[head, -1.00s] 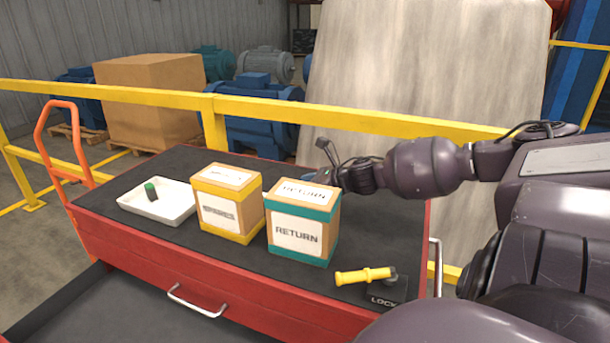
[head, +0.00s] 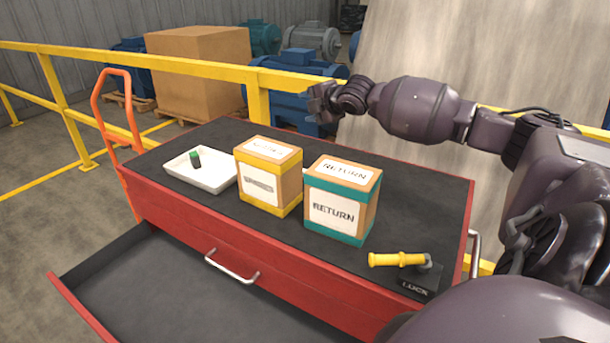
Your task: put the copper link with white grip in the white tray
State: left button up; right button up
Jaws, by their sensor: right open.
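The white tray (head: 214,177) sits at the left end of the dark bench top. A small dark block with a green part (head: 195,160) is in it. I see no copper link with a white grip; the boxes hide part of the bench top behind them. My right gripper (head: 318,103) is raised above the far edge of the bench, behind the boxes. It is open, and I see nothing held in it. My left gripper is not in view.
A yellow-trimmed box (head: 268,178) and a teal-trimmed RETURN box (head: 341,200) stand right of the tray. A yellow-handled LOCK device (head: 398,259) is at the front right. The drawer (head: 160,290) is pulled out and looks empty. A yellow rail (head: 180,66) runs behind.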

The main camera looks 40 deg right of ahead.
notch_tip(320, 180, down, 5)
jog(key=s+a+m+g+y, duration=0.1)
jog(key=s+m+g, duration=0.25)
jog(key=m, duration=0.45)
jog(key=m+g+y, duration=0.1)
jog(key=m+g, duration=0.3)
jog(key=m, duration=0.3)
send_over(305, 170)
jog(key=s, duration=0.3)
jog(key=f, duration=0.7)
jog(key=shift+w+f, duration=0.2)
jog(key=shift+d+p+x, duration=0.2)
jog(key=shift+p+x, duration=0.25)
jog(key=shift+x, duration=0.9)
jog(key=shift+d+p+x, duration=0.15)
jog(key=shift+p+x, duration=0.25)
jog(key=shift+x, duration=0.95)
jog(key=shift+s+f, duration=0.15)
jog(key=shift+s, duration=0.05)
jog(key=shift+c, duration=0.4)
grip_shut()
